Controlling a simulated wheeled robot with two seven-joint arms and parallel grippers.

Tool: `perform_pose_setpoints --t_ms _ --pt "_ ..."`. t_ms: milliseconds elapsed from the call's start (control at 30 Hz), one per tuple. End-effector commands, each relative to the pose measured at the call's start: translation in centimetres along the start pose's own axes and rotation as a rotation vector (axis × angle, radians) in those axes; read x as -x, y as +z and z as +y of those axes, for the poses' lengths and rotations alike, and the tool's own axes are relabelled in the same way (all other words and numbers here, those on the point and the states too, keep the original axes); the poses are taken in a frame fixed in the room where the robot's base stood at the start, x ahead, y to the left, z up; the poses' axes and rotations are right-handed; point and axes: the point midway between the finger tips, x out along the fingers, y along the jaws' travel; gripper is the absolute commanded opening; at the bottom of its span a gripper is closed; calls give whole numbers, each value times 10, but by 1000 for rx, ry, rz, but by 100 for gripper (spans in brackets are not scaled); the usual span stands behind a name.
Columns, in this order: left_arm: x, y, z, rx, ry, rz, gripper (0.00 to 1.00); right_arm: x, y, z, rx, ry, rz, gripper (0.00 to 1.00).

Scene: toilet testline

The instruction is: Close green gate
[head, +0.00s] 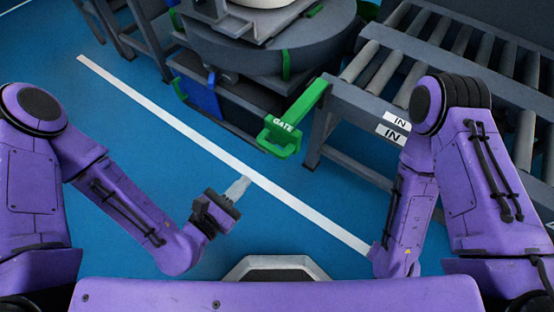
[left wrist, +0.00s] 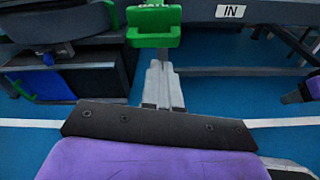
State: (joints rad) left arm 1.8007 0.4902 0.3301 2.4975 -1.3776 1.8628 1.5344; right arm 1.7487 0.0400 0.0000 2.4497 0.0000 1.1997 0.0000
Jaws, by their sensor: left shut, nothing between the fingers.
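The green gate (head: 298,115) is a bar with the word GATE on it and a box-like handle at its near end. In the head view it sticks out from the left corner of the roller conveyor toward me, beside the round turntable. Its handle shows at the top middle of the left wrist view (left wrist: 153,28). My left gripper (head: 243,184) is shut and empty, short of the handle and below and left of it in the head view. Its closed fingers (left wrist: 161,75) point at the handle, apart from it. My right gripper is not in view; only my right arm shows.
The roller conveyor (head: 384,100) with IN labels stands at the right. A dark round turntable (head: 262,42) holds a white object (head: 262,3) at the top. A blue panel (head: 201,94) is below it. The blue floor with a white line is clear before me.

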Motion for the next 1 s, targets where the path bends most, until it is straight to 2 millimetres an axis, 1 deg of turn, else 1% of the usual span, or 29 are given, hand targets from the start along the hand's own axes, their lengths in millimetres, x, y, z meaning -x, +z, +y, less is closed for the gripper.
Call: perform_pose_setpoints --t_ms 33,133,233,300,333,367,433,700,833,1000 --pt "-5 -3 -1 92 9 -65 0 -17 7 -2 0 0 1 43" --pt "-9 11 1 201 7 -141 0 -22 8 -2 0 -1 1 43" --pt "-19 16 1 216 3 -157 0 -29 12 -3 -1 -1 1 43" --pt "-31 15 0 213 1 -157 0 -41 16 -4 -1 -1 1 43" --pt "-37 18 1 213 1 -155 0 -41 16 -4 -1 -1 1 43" --pt "-43 23 2 211 0 -154 0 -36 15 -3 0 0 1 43" --pt "-58 26 2 211 0 -153 0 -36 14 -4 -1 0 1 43" --pt "-115 33 2 210 1 -149 0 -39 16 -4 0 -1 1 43" --pt "-134 35 3 211 2 -148 0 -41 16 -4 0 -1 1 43" --pt "-145 38 3 213 2 -147 0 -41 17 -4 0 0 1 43"
